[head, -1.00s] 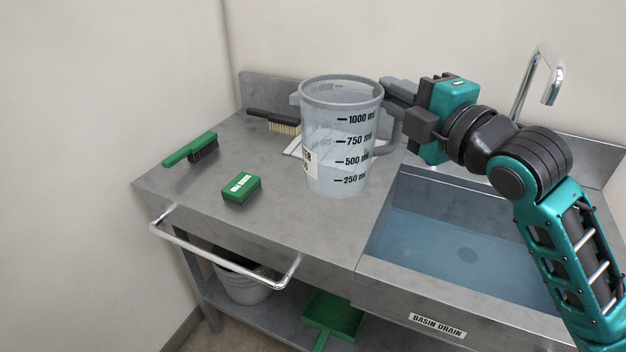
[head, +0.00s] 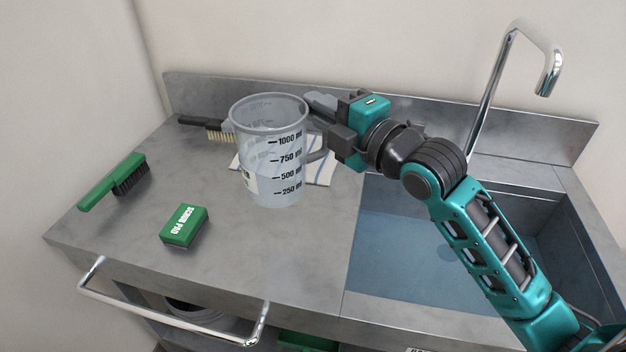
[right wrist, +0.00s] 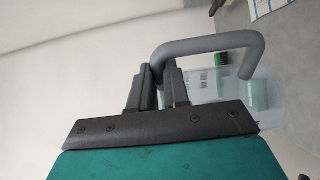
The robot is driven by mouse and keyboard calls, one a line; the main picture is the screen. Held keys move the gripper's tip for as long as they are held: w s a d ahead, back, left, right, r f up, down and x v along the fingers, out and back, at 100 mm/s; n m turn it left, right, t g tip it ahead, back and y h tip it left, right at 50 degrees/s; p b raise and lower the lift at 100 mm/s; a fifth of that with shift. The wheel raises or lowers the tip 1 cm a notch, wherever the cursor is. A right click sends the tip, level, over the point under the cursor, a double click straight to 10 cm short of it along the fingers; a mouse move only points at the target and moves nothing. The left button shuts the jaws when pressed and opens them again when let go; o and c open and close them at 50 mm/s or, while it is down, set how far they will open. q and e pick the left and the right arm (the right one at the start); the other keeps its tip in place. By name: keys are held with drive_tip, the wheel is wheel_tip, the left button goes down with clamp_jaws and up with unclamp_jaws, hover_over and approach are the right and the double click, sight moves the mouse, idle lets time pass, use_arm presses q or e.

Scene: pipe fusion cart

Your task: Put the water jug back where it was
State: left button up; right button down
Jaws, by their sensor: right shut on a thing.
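The water jug (head: 268,165) is a clear measuring jug with black volume marks and a grey handle, upright over the steel counter left of the basin. My right gripper (head: 325,122) reaches it from the right and is shut on the handle. In the right wrist view, the fingers (right wrist: 160,85) close on one end of the handle (right wrist: 212,45), with the clear jug body (right wrist: 210,85) behind. I cannot tell whether the jug's base touches the counter. My left gripper is out of view.
A striped cloth (head: 318,172) lies behind the jug. The water-filled basin (head: 440,245) and tall faucet (head: 495,90) are at right.

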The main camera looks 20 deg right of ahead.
wheel_tip(320, 180, down, 12)
drive_tip(key=b, duration=0.1)
drive_tip(key=shift+f+b, duration=0.15)
drive_tip(key=shift+b, duration=0.25)
drive_tip(key=shift+f, duration=0.2)
drive_tip(key=c, duration=1.1)
unclamp_jaws()
